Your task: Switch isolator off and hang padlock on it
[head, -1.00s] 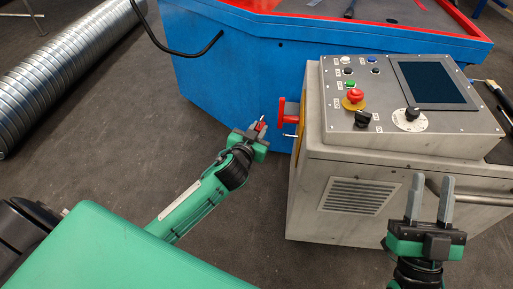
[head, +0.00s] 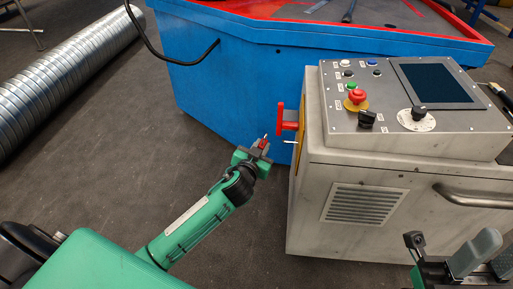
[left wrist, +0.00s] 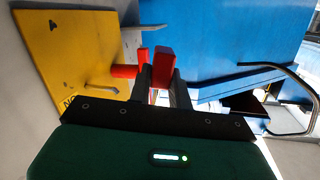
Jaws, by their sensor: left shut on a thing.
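The isolator's red handle (head: 280,119) sticks out from the left side of the grey cabinet, its grip bar upright in the head view. A small metal piece (head: 290,142) juts out just below it. My left gripper (head: 263,148) is shut on a small red padlock (head: 262,143), its metal shackle pointing up, apart from the handle and to its lower left. The left wrist view shows the yellow isolator plate (left wrist: 75,50), with red parts ahead of and between the fingers; their overlap is hard to separate. My right gripper (head: 488,255) is open and empty at the lower right, partly cut off.
The grey cabinet (head: 310,215) carries a sloped control panel (head: 385,120) with buttons, knobs and a screen. A blue machine (head: 215,80) with a red rim stands behind. Ribbed spiral duct (head: 60,85) lies at the left. A black cable (head: 185,62) hangs there. Floor left of the cabinet is clear.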

